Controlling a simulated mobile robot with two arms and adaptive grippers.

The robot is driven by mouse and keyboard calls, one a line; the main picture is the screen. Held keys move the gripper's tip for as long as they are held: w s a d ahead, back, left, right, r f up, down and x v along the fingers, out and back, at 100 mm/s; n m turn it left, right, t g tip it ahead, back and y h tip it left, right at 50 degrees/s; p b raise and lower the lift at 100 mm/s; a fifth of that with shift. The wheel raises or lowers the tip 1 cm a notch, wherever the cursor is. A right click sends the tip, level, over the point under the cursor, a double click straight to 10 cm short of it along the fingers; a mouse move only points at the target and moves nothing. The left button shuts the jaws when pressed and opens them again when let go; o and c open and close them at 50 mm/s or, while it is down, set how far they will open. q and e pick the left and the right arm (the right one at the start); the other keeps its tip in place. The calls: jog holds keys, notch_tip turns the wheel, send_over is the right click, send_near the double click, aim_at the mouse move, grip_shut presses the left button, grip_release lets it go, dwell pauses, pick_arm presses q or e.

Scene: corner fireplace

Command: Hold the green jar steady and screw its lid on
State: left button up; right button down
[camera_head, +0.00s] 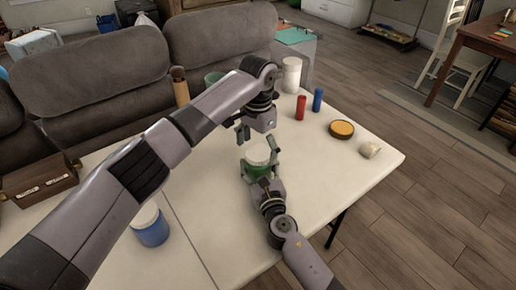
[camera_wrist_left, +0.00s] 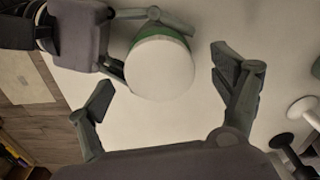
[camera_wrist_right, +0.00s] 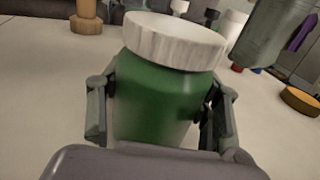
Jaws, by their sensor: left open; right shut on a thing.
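The green jar (camera_head: 258,171) stands upright on the white table, with its white lid (camera_head: 259,154) resting on top. In the right wrist view, the lid (camera_wrist_right: 175,40) covers the mouth of the jar (camera_wrist_right: 155,100); I cannot tell whether its thread is engaged. My right gripper (camera_head: 262,165) is shut around the jar's body, one finger on each side. My left gripper (camera_head: 257,138) is open and empty above the lid. In the left wrist view, the round lid (camera_wrist_left: 160,68) lies between and beyond the spread fingers, apart from them. The jar's lower part is partly hidden.
A blue jar (camera_head: 151,230) stands at the table's left, near my left arm. A red cylinder (camera_head: 301,107), blue cylinder (camera_head: 317,100), yellow-topped disc (camera_head: 342,128) and tipped white cup (camera_head: 370,149) are to the right. A white canister (camera_head: 291,75) stands behind. The right front tabletop is clear.

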pick_arm(q)
notch_tip(320, 180, up, 12)
jog(key=shift+f, duration=0.2)
pick_arm(e)
jog(key=shift+c, duration=2.2)
grip_release()
jog(key=v, duration=1.2)
